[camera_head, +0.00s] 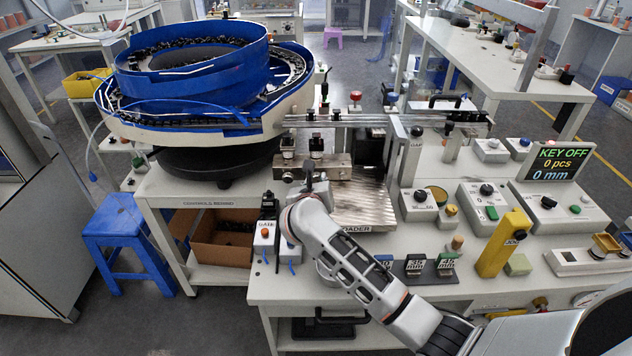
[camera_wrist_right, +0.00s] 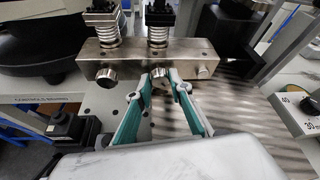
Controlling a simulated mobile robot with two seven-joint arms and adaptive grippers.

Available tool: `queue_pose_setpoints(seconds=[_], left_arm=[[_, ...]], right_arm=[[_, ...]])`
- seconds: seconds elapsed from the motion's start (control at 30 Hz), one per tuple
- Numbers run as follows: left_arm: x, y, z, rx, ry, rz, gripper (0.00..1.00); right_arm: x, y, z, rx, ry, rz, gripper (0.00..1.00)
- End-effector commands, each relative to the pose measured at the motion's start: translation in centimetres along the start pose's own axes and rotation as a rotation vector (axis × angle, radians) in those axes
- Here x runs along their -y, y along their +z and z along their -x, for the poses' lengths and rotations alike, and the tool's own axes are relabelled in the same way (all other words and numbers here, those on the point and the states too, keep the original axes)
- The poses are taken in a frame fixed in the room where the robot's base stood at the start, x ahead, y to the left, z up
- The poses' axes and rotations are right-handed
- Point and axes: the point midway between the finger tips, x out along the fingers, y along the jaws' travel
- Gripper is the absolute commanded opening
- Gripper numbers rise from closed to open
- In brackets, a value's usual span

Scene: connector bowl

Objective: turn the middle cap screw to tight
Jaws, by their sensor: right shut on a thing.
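A steel block (camera_wrist_right: 130,62) with cap screws on its front face crosses the upper part of the right wrist view. The middle cap screw (camera_wrist_right: 159,76) sits between the two green-sided fingers of my right gripper (camera_wrist_right: 163,86), which is shut on it. Another cap screw (camera_wrist_right: 107,76) is to its left, and a small one (camera_wrist_right: 203,72) is to its right. In the head view the steel block (camera_head: 338,168) stands below the feed rail, with my right gripper (camera_head: 308,184) at its front. The arm hides the screws there. My left gripper is not in view.
Two spring-loaded posts (camera_wrist_right: 157,30) rise from the block. A blue bowl feeder (camera_head: 195,72) stands at the left. Control boxes, a yellow block (camera_head: 503,244) and a display reading KEY OFF (camera_head: 560,163) fill the bench's right side.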

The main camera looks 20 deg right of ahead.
Motion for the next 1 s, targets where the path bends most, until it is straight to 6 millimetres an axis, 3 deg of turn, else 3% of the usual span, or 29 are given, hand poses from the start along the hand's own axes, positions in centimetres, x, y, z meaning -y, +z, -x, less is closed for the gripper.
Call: queue_pose_setpoints(seconds=[0.7, 1.0], left_arm=[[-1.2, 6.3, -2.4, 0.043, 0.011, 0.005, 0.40], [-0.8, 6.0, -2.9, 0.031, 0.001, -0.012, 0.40]], right_arm=[[0.3, -0.5, -0.2, -0.001, 0.175, -0.427, 0.00], [0.4, -0.3, -0.1, -0.001, 0.219, -0.532, 0.00]])
